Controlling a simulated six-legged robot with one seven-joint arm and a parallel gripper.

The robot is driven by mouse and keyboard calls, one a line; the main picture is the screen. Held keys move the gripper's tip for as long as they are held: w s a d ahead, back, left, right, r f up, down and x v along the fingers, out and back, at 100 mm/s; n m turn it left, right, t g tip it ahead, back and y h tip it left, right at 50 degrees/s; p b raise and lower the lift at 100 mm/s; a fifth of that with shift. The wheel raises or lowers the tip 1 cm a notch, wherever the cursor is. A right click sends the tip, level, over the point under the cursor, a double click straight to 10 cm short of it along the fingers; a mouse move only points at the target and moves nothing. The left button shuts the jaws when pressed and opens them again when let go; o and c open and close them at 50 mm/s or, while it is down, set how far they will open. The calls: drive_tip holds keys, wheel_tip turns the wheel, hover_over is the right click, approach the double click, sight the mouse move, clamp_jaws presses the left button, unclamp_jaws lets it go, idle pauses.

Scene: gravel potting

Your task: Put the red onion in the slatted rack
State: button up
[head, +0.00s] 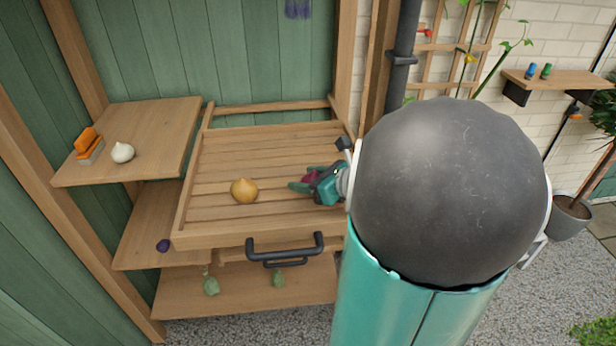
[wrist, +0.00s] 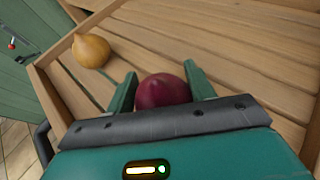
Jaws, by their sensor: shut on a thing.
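The red onion (wrist: 163,91) is between the two green fingers of my gripper (wrist: 162,88) in the wrist view, and the gripper is shut on it. In the head view my gripper (head: 302,183) is over the right part of the slatted rack (head: 240,150), with a bit of the red onion (head: 310,177) showing between its fingers. The slatted rack also shows in the wrist view (wrist: 160,45). I cannot tell whether the onion touches the slats.
A yellow onion (head: 244,190) lies in the rack, left of my gripper. A white onion (head: 122,152) and an orange-topped brush (head: 87,145) are on the left shelf. A dark purple thing (head: 163,245) is on the lower shelf. A black handle (head: 285,250) is at the front.

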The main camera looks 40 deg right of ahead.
drive_tip(key=shift+s+f, duration=0.1)
drive_tip(key=shift+f, duration=0.05)
drive_tip(key=o, duration=1)
drive_tip(key=shift+r, duration=0.25)
drive_tip(key=v, duration=1.2)
